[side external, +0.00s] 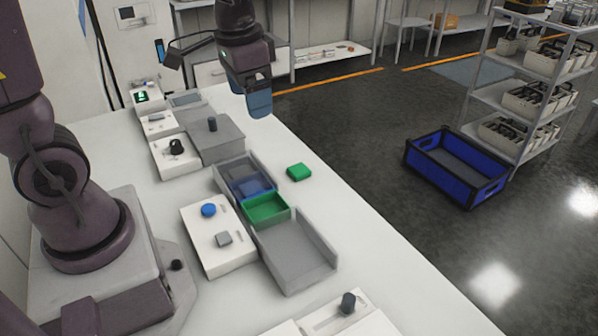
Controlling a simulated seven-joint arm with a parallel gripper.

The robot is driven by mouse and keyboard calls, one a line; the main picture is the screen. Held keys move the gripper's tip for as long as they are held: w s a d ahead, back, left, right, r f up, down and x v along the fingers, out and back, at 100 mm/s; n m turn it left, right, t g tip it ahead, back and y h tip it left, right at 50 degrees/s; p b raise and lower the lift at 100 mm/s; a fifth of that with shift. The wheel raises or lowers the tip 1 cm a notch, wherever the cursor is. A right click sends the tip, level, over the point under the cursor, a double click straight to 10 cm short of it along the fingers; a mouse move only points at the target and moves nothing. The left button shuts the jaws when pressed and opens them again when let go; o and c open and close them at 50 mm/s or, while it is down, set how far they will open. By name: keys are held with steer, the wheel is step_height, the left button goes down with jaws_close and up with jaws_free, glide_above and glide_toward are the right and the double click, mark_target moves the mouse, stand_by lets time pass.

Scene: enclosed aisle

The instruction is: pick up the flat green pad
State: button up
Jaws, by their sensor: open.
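The flat green pad (299,172) lies on the white table (345,215), just right of the green tray, near the table's right edge. It lies apart from the tray. My gripper (259,106) hangs above the far part of the table, up and to the left of the pad in the picture. It is open, and I see nothing held in it. The fingers point down, and the gap between them is hard to make out from this side.
A blue crate (412,153) is on the floor by a shelf rack (487,97).

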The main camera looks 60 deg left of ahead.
steer(key=w+a+f+m+g, duration=0.2)
steer(key=w+a+f+m, duration=0.25)
steer(key=w+f, duration=0.25)
steer(key=m, duration=1.3)
glide_above(299, 169)
steer(key=shift+n+t, duration=0.25)
steer(key=shift+t, duration=0.15)
steer(key=f, duration=1.5)
steer(key=shift+a+f, duration=0.2)
steer(key=shift+f, duration=0.1)
steer(key=shift+d+f, duration=0.2)
steer(key=shift+f, duration=2.5)
steer(key=shift+c, duration=0.5)
steer(key=c, duration=0.9)
